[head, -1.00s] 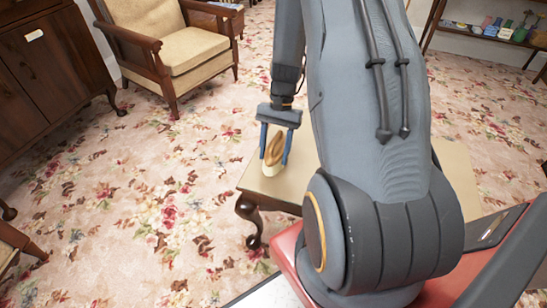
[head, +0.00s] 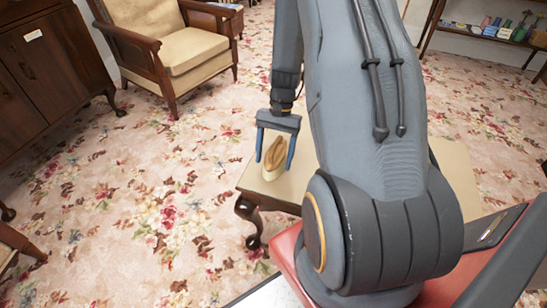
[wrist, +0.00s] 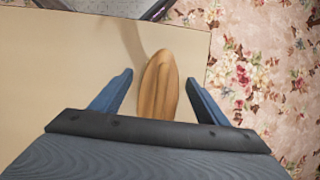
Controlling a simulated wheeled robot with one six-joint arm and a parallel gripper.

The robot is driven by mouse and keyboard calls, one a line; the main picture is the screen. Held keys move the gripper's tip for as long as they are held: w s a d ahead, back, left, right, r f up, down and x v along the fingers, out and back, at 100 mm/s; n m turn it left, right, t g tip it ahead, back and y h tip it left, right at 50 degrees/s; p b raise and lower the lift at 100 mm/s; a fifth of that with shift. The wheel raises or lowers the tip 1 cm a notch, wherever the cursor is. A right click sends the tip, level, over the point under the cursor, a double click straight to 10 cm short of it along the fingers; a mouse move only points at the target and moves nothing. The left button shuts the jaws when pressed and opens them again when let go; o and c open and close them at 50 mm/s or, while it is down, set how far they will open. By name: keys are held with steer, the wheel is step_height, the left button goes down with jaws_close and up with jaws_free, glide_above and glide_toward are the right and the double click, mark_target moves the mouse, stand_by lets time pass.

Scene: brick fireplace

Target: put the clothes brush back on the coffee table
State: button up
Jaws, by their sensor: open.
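The clothes brush (head: 273,160), with a brown wooden back and pale bristles below, stands on the coffee table (head: 252,179) near its left corner. In the wrist view the brush (wrist: 159,85) lies on the pale tabletop (wrist: 60,75), close to the table's edge. My gripper (head: 275,160) is open above the brush. In the wrist view my gripper's blue fingers (wrist: 163,80) are spread, one on each side of the brush, with a gap to it on both sides. My arm hides much of the table in the head view.
A wooden armchair with cream cushions (head: 190,57) stands at the back left. A dark wooden cabinet (head: 52,62) is at the left. A shelf (head: 490,38) with small items is at the back right. Floral carpet (head: 130,190) left of the table is clear.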

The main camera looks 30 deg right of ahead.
steer(key=p+v, duration=0.1)
steer(key=v, duration=1)
steer(key=shift+w+d+r, duration=0.1)
steer(key=shift+d+r, duration=0.05)
steer(key=shift+r, duration=0.2)
steer(key=s+a+r+n+h, duration=0.1)
steer(key=s+a+r+n, duration=0.15)
steer(key=a+r, duration=0.4)
steer(key=s+a+r+n+h, duration=0.1)
steer(key=a+r+n, duration=0.2)
steer(key=a+r, duration=0.35)
steer(key=s+a+r+n+t, duration=0.2)
steer(key=s+a+r+n, duration=0.2)
steer(key=s+a+n, duration=0.3)
steer(key=s+a, duration=0.5)
steer(key=s, duration=0.1)
steer(key=shift+s+a+t+h, duration=0.2)
steer(key=shift+a+t+h, duration=0.05)
steer(key=shift+t+h, duration=0.15)
